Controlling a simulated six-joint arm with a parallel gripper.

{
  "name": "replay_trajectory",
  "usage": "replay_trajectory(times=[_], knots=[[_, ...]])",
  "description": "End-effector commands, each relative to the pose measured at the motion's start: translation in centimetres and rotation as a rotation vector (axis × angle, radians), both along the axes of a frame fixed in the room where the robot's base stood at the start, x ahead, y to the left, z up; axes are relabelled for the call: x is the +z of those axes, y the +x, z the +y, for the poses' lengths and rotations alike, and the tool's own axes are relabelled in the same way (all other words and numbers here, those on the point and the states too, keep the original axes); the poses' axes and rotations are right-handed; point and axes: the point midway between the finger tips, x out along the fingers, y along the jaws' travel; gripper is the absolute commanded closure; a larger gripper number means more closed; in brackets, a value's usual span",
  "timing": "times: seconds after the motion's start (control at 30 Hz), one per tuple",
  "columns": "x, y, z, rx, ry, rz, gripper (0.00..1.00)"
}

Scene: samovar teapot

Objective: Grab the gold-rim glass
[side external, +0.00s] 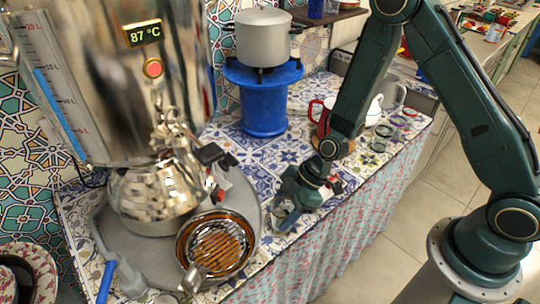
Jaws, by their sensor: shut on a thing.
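My gripper (288,205) is low over the tiled counter, beside the right edge of the round grey tray. It is shut on a small clear glass (284,219), which is mostly hidden by the fingers. Its gold rim is too small to make out from here. The glass is at or just above the counter; I cannot tell whether it touches. The large shiny samovar (110,80) stands at the left, with a display reading 87 °C and black-handled taps low on its right side.
A blue stove (264,100) with a metal pot (263,38) stands behind. A red mug (316,108), a white vessel (374,110) and several small round items (384,131) are near my arm.

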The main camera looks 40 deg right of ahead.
Motion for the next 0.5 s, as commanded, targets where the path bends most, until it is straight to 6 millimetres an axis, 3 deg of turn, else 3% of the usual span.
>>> replay_trajectory(times=[0.5], knots=[[7.0, 0.0, 0.0, 0.001, 0.001, -0.005, 0.71]])
